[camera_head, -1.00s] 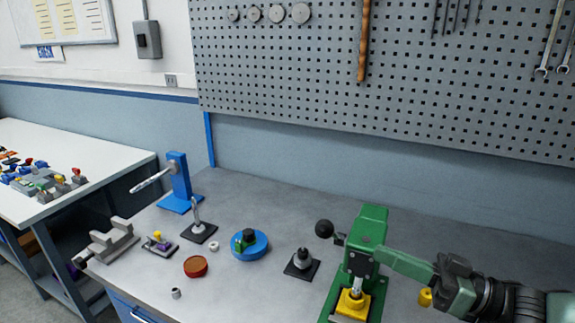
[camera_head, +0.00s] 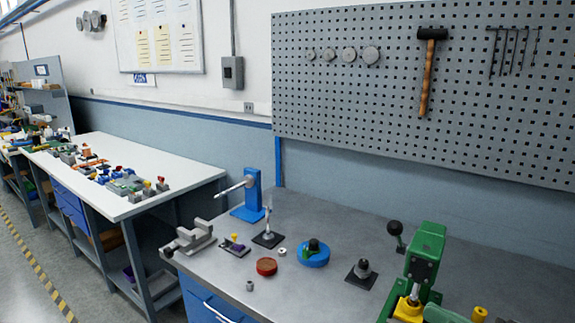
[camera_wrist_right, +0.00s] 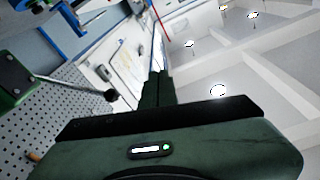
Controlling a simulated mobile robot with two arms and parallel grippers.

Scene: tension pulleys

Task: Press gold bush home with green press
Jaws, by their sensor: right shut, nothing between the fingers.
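The green press (camera_head: 425,258) stands at the right of the grey bench, with its black-knobbed lever (camera_head: 395,229) raised to the left; part of it also shows at the left of the right wrist view (camera_wrist_right: 18,82). Its silver ram comes down over a yellow block (camera_head: 408,311). I cannot tell whether a gold bush sits under the ram. A gold cylinder (camera_head: 480,313) stands right of the press, cut by the lower edge. My right gripper (camera_wrist_right: 157,88) is shut and empty in the right wrist view; in the head view only a green part shows low beside the press. My left gripper is out of view.
On the bench are a black-based stand (camera_head: 362,273), a blue round fixture (camera_head: 314,255), a red disc (camera_head: 266,266), a grey vise (camera_head: 190,237) and a blue lever stand (camera_head: 252,192). A pegboard (camera_head: 480,110) is behind.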

